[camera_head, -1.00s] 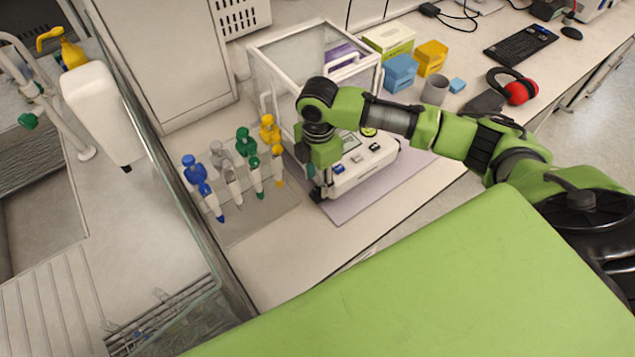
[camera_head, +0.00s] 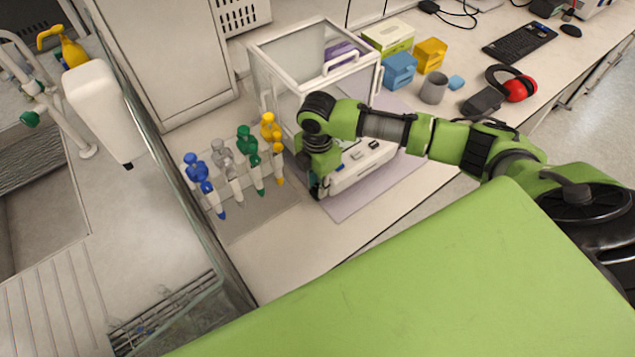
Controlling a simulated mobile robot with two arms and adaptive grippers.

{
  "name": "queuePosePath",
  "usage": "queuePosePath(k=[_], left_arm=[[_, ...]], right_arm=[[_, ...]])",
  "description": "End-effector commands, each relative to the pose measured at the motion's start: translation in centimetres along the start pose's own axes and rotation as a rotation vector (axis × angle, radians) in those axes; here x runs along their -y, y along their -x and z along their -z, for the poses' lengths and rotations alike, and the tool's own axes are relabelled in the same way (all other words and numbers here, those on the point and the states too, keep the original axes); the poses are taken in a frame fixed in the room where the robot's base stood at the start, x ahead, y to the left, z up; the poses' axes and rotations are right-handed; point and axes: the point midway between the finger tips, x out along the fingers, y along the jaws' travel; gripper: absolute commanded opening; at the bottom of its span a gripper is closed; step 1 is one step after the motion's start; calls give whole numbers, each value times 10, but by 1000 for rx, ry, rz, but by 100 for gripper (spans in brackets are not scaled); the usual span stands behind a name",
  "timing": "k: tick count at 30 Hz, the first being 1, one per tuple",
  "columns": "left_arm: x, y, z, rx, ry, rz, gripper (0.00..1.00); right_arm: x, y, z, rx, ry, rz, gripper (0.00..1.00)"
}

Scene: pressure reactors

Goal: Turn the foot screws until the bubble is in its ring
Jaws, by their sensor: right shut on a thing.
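A white balance (camera_head: 362,172) with a clear draft shield stands on a lilac mat on the bench. My right gripper (camera_head: 317,190) points down at the balance's front left corner. It is shut, apparently on the foot screw there, which the fingers mostly hide. The other foot screws are not visible. My left gripper is not in view.
Blue, grey, green and yellow pipettes (camera_head: 248,150) stand close left of the gripper. Blue (camera_head: 399,72) and yellow (camera_head: 431,56) boxes, a grey cup (camera_head: 433,89) and red ear muffs (camera_head: 519,90) lie behind the arm. The lilac mat (camera_head: 350,208) has bare room in front.

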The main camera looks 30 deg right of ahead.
Motion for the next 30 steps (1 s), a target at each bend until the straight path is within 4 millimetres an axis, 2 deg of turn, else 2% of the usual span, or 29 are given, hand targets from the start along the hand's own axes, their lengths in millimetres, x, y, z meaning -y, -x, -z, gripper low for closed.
queuePosePath(k=[6,13,14,15,16,26,30], left_arm=[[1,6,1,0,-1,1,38],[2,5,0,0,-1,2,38],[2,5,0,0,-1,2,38],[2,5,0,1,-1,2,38],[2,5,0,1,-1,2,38],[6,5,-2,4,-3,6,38],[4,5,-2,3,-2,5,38]], right_arm=[[0,1,1,-2,94,1,0],[0,1,1,-2,96,0,0],[0,1,1,-2,96,0,24],[0,1,1,-2,96,0,34],[0,1,1,-2,96,0,38],[0,1,0,-1,95,0,38],[-1,12,0,-2,95,-2,38]])
